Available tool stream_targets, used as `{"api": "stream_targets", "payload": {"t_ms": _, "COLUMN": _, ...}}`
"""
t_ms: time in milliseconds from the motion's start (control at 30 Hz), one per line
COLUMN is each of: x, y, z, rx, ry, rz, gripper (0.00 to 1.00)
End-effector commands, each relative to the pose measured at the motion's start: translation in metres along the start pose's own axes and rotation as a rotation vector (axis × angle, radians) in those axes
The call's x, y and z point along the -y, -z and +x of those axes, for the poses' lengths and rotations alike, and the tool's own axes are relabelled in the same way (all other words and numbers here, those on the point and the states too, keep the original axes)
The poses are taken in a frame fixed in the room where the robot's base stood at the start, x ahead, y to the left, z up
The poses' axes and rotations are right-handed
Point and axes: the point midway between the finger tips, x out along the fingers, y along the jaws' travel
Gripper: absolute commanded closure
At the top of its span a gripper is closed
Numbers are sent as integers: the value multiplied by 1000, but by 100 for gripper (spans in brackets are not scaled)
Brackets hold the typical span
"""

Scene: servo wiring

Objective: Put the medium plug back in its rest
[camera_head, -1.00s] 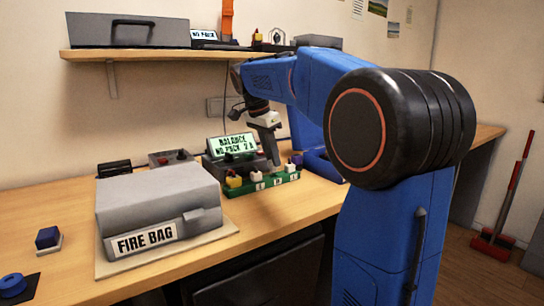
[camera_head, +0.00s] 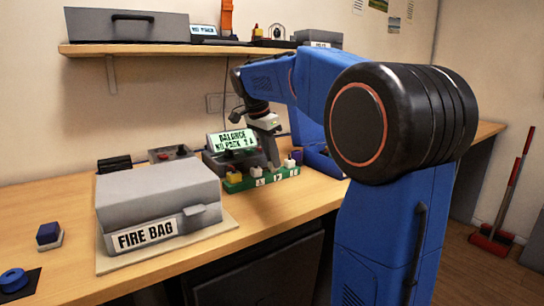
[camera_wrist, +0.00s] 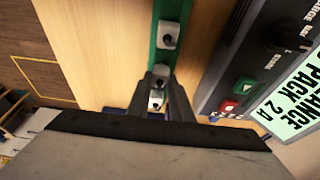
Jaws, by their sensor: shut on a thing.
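The green rest (camera_head: 236,187) is a long narrow block on the workbench, with white-topped plugs standing along it. In the wrist view the rest (camera_wrist: 184,8) runs away from my gripper. My gripper (camera_head: 274,158) reaches down over the rest; in the wrist view its dark fingers (camera_wrist: 166,92) are shut around the medium plug (camera_wrist: 157,99), a small pale piece low at the rest. The fingers hide its sides, and I cannot tell how far it is seated. Another white plug (camera_wrist: 168,35) stands farther along the rest.
The balance charger (camera_head: 233,141) with its lit display stands close behind the rest; its panel (camera_wrist: 245,88) is to the right in the wrist view. The grey fire bag box (camera_head: 155,205) is at left. Bare bench (camera_head: 265,210) lies in front of the rest.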

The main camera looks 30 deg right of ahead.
Motion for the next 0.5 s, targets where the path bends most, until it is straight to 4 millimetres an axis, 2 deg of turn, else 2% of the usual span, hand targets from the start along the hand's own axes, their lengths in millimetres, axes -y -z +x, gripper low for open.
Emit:
{"api": "stream_targets", "payload": {"t_ms": 333, "x": 0, "y": -2, "z": 6, "rx": 0, "ry": 1, "rz": 0, "gripper": 100}}
{"api": "stream_targets", "payload": {"t_ms": 367, "x": 0, "y": -2, "z": 6, "rx": 0, "ry": 1, "rz": 0, "gripper": 76}}
{"api": "stream_targets", "payload": {"t_ms": 400, "x": 0, "y": -2, "z": 6, "rx": 0, "ry": 1, "rz": 0, "gripper": 66}}
{"api": "stream_targets", "payload": {"t_ms": 433, "x": 0, "y": -2, "z": 6, "rx": 0, "ry": 1, "rz": 0, "gripper": 59}}
{"api": "stream_targets", "payload": {"t_ms": 500, "x": 0, "y": -2, "z": 6, "rx": 0, "ry": 1, "rz": 0, "gripper": 59}}
